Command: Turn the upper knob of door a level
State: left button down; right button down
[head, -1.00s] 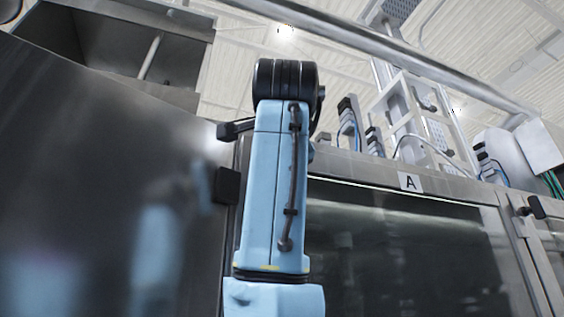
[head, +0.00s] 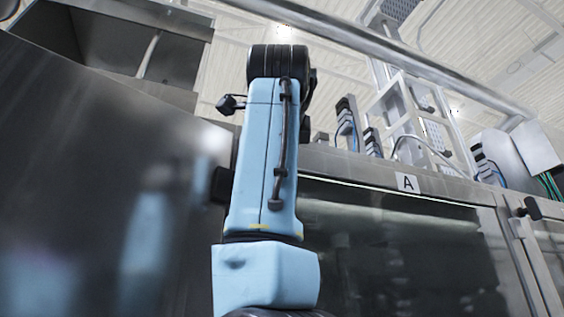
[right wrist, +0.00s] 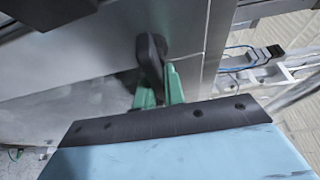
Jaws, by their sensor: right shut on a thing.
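A black knob (right wrist: 150,58) on the steel door frame shows in the right wrist view. My right gripper (right wrist: 159,88) has its green fingers shut on it, one on each side of its near end. The knob's long grip points roughly up and down in that view. In the head view my blue right arm covers this knob and the gripper. Door A, with its dark window (head: 400,250) and the label A (head: 407,183) above it, is right of the arm. My left gripper is not in view.
A black block (head: 222,185) sits on the steel at the arm's left edge. Another black knob (head: 533,207) is on the far right. A thick pipe (head: 380,50) crosses above. Valves and cables (head: 350,120) stand on top of the machine.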

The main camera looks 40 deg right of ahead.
jog(key=c, duration=1.5)
grip_release()
jog(key=b+v, duration=0.2)
jog(key=v, duration=1.1)
jog(key=shift+s+a, duration=0.15)
jog(key=shift+s, duration=0.1)
